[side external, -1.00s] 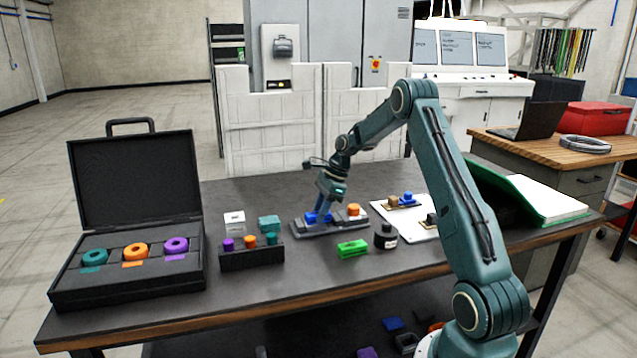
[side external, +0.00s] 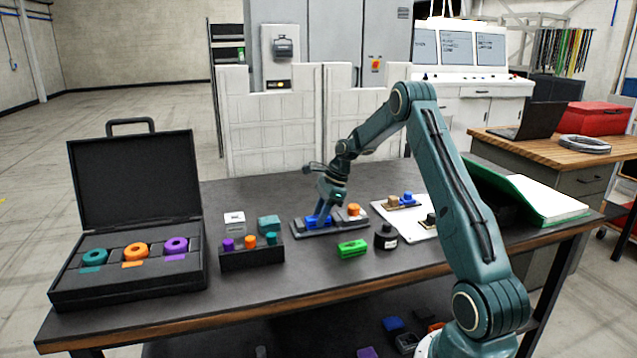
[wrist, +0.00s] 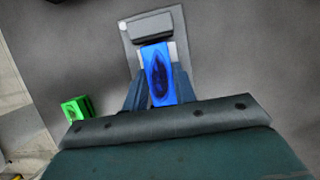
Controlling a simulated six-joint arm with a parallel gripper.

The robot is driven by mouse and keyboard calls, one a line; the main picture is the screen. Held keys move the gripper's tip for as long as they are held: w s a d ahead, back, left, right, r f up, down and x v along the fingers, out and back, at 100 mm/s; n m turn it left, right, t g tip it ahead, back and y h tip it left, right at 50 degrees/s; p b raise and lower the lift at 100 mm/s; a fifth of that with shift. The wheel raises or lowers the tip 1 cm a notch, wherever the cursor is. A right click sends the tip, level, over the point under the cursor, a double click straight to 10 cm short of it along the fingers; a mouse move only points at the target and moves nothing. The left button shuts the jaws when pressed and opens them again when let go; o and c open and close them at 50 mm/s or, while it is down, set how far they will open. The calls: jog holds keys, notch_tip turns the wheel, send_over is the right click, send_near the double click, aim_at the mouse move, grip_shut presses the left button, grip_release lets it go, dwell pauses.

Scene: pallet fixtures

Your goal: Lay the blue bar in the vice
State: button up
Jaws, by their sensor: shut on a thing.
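The blue bar (side external: 316,222) is between the fingers of my gripper (side external: 323,215), low at the grey vice (side external: 345,231). In the wrist view the blue bar (wrist: 160,65) lies between the two fingers of my gripper (wrist: 160,80), with a dark oval mark on its face. The far end of the bar reaches the dark jaw block of the vice (wrist: 150,26), with pale parts on both sides. My gripper is shut on the bar. The fingers and hand hide the near part of the vice, and I cannot tell whether the bar touches its bed.
A holder with coloured pegs (side external: 251,258) and an open case (side external: 125,285) are to the left. The front table strip is clear.

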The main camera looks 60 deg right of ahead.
jog(key=o, duration=1.5)
jog(key=shift+r, duration=0.1)
jog(key=shift+r, duration=4.4)
